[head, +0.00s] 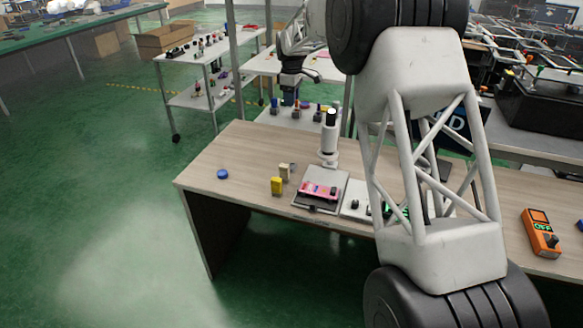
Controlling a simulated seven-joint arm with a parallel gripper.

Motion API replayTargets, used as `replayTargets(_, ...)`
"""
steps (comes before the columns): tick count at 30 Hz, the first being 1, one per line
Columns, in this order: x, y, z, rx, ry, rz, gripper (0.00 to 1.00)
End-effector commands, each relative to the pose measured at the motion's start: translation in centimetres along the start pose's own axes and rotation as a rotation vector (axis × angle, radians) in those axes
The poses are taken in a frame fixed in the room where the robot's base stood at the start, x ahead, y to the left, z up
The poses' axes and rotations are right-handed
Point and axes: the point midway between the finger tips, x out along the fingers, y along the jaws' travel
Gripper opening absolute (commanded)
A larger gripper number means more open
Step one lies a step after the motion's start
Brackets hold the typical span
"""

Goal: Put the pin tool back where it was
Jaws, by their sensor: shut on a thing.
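My gripper (290,80) hangs fingers-down at the upper middle of the head view, beyond the far edge of the table in the picture. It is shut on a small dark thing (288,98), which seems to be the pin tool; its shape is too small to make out. On the table (230,150) a grey fixture plate (335,203) carries a pink-red part (319,189). A yellow block (277,186) and a tan block (285,172) stand left of it. The place where the pin tool was cannot be told.
A white upright device (330,138) stands behind the plate. A blue disc (223,174) lies at the left. A white panel (355,206) is partly behind my arm. An orange box (541,232) reading OFF sits at the right. The table's left part is mostly clear.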

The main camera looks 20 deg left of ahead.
Motion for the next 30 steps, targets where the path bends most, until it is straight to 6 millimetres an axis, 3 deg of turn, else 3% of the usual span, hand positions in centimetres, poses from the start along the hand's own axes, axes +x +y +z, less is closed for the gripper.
replayTargets(8,2.5,0.0,0.0,0.0,-0.001,-0.001,0.14)
replayTargets(30,16.3,0.0,0.0,0.0,-0.001,-0.002,0.14)
